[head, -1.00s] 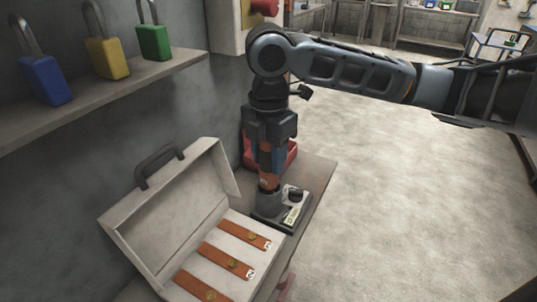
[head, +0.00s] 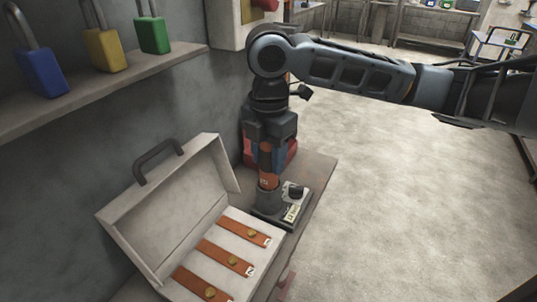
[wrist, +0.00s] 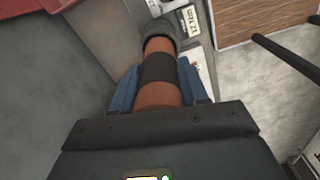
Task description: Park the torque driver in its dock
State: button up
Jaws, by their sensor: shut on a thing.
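The torque driver (head: 265,178), an orange cylinder with a dark band, stands about upright in my gripper (head: 268,160). The wrist view shows the driver (wrist: 158,68) between the blue fingers of my gripper (wrist: 158,88), which are shut on it. The dock (head: 268,200) is a grey round cup on a dark base with a black knob and a label. In the wrist view the driver's far end meets the dock's cup (wrist: 160,32). The lower end is hidden by the cup's rim, so its depth inside cannot be told.
An open white case (head: 170,215) with several orange strips stands in front of the dock on the bench (head: 318,170). A red thing (head: 290,150) is behind my gripper. A shelf (head: 130,82) with three padlocks is on the left wall. Open floor lies right.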

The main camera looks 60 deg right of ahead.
jog(key=shift+f+b, duration=0.6)
jog(key=shift+f, duration=0.2)
dwell(0.8)
jog(key=o, duration=1.2)
jog(key=shift+o, duration=0.2)
jog(key=shift+r, duration=3.85)
